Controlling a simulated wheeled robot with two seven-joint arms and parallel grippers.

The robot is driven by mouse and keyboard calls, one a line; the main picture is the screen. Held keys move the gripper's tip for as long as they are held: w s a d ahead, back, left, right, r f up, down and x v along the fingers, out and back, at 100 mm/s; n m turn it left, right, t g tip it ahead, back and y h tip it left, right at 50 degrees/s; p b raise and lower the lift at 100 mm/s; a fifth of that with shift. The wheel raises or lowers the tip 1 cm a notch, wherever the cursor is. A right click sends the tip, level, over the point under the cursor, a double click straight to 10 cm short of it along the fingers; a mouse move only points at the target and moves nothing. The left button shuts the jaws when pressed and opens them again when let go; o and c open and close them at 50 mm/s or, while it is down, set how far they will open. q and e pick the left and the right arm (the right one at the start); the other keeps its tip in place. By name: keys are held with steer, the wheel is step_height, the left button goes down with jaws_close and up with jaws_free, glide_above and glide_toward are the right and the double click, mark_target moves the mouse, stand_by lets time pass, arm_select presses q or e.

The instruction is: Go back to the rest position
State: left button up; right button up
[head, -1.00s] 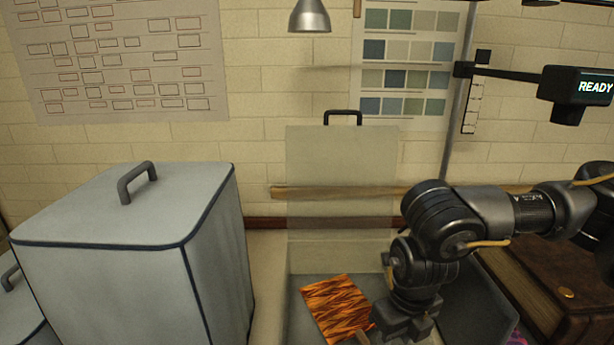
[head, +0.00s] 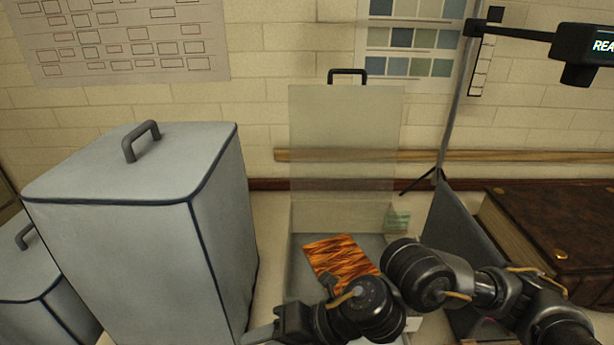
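My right arm comes in from the right, low in the head view. Its gripper (head: 262,336) is at the bottom edge, left of the tray and in front of the large grey covered box; its fingertips are not clear enough to tell open or shut. An orange and dark marbled sheet (head: 340,258) lies in a grey tray (head: 297,275), partly hidden by my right wrist. A translucent panel with a dark handle (head: 345,130) stands upright behind the tray. My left gripper is not in view.
A large grey covered box (head: 120,175) stands at the left, with a smaller one (head: 30,280) beside it. A thick brown book-like case (head: 560,225) lies at the right, beside a dark upright panel (head: 465,245). A thin stand and a black display arm (head: 590,45) are at upper right.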

steer(key=w+d+r+m+t+y, duration=0.2)
steer(key=w+m+t, duration=0.45)
steer(key=m, duration=0.75)
steer(key=d+f+m+t+h, duration=0.3)
steer(key=d+f+m+h, duration=0.4)
steer(key=d+f+m, duration=0.4)
steer(key=s+d+f+m+g+h, duration=0.3)
steer(key=s+d+f+m, duration=0.2)
steer(key=s+d+f, duration=0.3)
steer(key=s+d+f+m+g+h, duration=0.3)
steer(key=s+d+f+m+g, duration=0.15)
steer(key=s+d, duration=0.6)
steer(key=s+f+b+x, duration=0.1)
steer(key=s+b+x, duration=0.2)
steer(key=x, duration=1.2)
steer(key=s+d+b+x, duration=0.1)
steer(key=s+b+x, duration=0.2)
steer(key=x, duration=1.3)
steer(key=s+d+f+g+b, duration=0.1)
steer(key=s+f+b, duration=0.3)
steer(key=s+f, duration=1.4)
step_height(320, 180, down, 3)
steer(key=shift+d+f, duration=0.1)
steer(key=shift+d, duration=0.4)
